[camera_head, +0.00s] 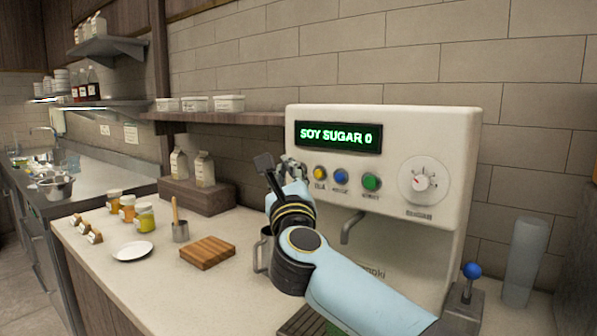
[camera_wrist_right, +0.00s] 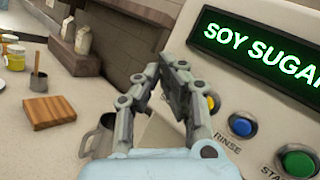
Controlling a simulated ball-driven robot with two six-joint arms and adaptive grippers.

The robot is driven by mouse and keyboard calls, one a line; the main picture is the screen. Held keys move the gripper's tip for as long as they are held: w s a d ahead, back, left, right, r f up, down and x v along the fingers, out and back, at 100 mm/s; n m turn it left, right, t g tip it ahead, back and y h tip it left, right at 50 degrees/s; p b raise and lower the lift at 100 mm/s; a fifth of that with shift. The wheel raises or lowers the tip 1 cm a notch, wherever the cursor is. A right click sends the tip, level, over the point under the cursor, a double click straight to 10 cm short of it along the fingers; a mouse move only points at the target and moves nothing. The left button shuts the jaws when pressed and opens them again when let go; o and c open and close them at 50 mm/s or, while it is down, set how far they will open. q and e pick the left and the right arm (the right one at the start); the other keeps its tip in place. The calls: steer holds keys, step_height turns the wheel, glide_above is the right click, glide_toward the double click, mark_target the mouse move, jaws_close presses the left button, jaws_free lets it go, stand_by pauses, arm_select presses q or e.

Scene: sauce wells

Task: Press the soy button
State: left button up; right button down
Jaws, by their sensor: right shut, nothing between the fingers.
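The white drinks machine (camera_head: 395,200) has a display (camera_head: 338,136) reading "SOY SUGAR 0" in green. Below it sit a yellow button (camera_head: 320,173), a blue button (camera_head: 341,177) and a green button (camera_head: 372,182). In the right wrist view the blue button (camera_wrist_right: 242,125) is labelled RINSE. No button labelled soy can be read; my gripper covers the panel's left end. My right gripper (camera_head: 291,166) is shut and empty, its fingertips at that end, left of the yellow button. In the wrist view its fingertips (camera_wrist_right: 172,62) overlap the machine's edge; contact cannot be told.
A sugar dial (camera_head: 423,181) sits right of the buttons. A metal jug (camera_wrist_right: 98,142) stands below my right gripper. A wooden board (camera_head: 208,252), a white plate (camera_head: 132,251) and jars (camera_head: 145,217) are on the counter to the left. A blue-knobbed lever (camera_head: 471,271) is at the right.

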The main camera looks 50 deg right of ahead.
steer(key=a, duration=0.5)
steer(key=shift+s, duration=0.2)
stand_by(0.4)
stand_by(0.7)
